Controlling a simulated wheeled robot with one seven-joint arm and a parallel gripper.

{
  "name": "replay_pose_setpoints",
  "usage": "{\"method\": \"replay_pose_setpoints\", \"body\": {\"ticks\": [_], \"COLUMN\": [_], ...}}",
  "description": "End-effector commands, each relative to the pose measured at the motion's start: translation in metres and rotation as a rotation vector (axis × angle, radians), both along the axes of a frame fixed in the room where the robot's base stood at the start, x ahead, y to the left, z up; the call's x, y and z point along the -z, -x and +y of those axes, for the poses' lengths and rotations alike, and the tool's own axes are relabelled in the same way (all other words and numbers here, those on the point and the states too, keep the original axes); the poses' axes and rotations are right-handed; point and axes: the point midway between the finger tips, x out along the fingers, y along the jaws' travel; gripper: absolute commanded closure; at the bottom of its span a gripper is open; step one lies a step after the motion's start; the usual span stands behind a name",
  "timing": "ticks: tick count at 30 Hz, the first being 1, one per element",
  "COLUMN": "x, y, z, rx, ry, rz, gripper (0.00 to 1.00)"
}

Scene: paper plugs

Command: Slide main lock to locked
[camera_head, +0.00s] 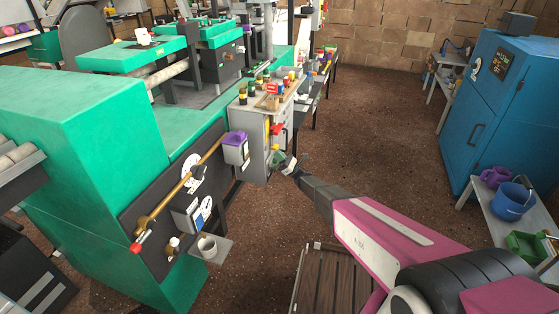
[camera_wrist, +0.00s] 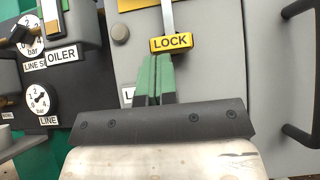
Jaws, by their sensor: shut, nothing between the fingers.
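The yellow tag marked LOCK (camera_wrist: 171,43) sits at the lower end of a vertical metal bar (camera_wrist: 167,14) on the front of a grey cabinet (camera_wrist: 215,80). My gripper (camera_wrist: 155,60) has green fingertips pressed together with nothing between them. The tips are just below and slightly left of the LOCK tag; I cannot tell whether they touch it. A white label starting with "L" (camera_wrist: 128,95) is partly hidden behind the fingers. In the head view my gripper (camera_head: 284,162) is at the lower front of the grey cabinet (camera_head: 255,150).
Left of the cabinet are gauges (camera_wrist: 38,98) and an OILER label (camera_wrist: 62,55). A dark handle (camera_wrist: 300,135) stands out on the right. The green machine (camera_head: 90,170) fills the left. Open floor (camera_head: 385,130) lies between it and the blue cabinet (camera_head: 495,110).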

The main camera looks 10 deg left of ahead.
Motion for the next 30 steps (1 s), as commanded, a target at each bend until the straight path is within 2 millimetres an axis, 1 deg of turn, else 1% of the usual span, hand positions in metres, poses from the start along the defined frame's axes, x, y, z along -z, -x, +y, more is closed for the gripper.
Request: {"method": "replay_pose_setpoints", "body": {"ticks": [11, 18, 27, 30], "x": [-0.003, -0.032, -0.035, -0.033], "y": [0.0, 0.001, 0.0, -0.003], "z": [0.0, 0.0, 0.0, 0.001], "rx": [0.0, 0.0, 0.0, 0.001], "ry": [0.0, -0.001, -0.007, -0.008], "rz": [0.0, -0.003, -0.002, -0.003], "gripper": [1.0, 1.0, 1.0, 1.0]}}
